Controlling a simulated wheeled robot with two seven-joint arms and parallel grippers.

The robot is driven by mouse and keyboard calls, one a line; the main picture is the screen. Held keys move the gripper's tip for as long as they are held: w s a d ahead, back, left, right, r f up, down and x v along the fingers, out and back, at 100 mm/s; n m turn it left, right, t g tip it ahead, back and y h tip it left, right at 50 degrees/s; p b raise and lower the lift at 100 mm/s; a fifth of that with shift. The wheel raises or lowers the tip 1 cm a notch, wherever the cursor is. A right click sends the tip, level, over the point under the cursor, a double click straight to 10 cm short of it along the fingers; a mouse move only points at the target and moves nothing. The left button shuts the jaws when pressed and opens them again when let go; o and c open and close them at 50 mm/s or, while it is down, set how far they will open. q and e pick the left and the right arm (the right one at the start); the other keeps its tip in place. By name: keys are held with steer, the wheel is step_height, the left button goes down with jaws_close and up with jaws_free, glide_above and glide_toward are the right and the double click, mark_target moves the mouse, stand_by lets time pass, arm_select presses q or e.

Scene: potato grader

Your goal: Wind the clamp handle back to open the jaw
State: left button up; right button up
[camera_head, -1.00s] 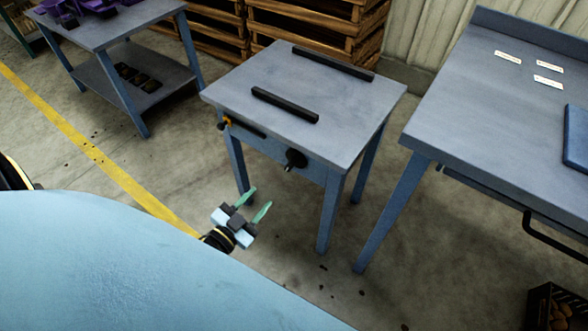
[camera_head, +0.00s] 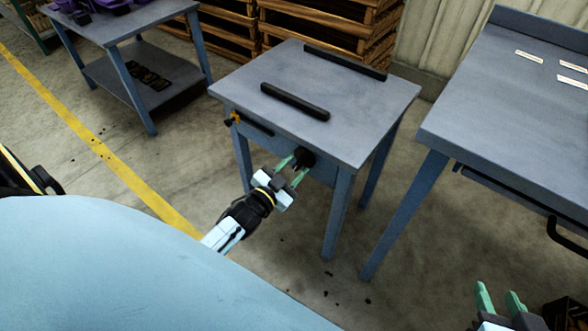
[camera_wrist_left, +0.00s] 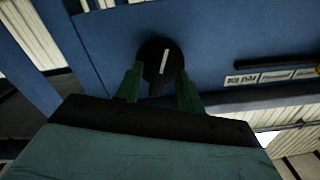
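The clamp handle is a round black knob (camera_head: 305,158) with a pale line, on the blue front face of the small table (camera_head: 225,90). It also shows in the left wrist view (camera_wrist_left: 160,58). Two black jaw bars, a near one (camera_head: 295,101) and a far one (camera_head: 345,63), lie apart on the tabletop. My left gripper (camera_head: 295,166) is open at the knob. In the left wrist view its fingers (camera_wrist_left: 158,84) stand either side of the knob's lower part; contact cannot be told. My right gripper (camera_head: 500,298) is open and empty at the bottom right.
An orange and black pointer (camera_head: 236,118) sits by a dark slot at the table front's left end. A larger workbench (camera_head: 500,130) stands to the right, a shelved table (camera_head: 120,30) at the far left. Wooden crates (camera_head: 330,25) stand behind. Floor between the tables is clear.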

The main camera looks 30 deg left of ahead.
arm_select(q)
steer(key=shift+w, duration=0.15)
jaws_close()
stand_by(0.4)
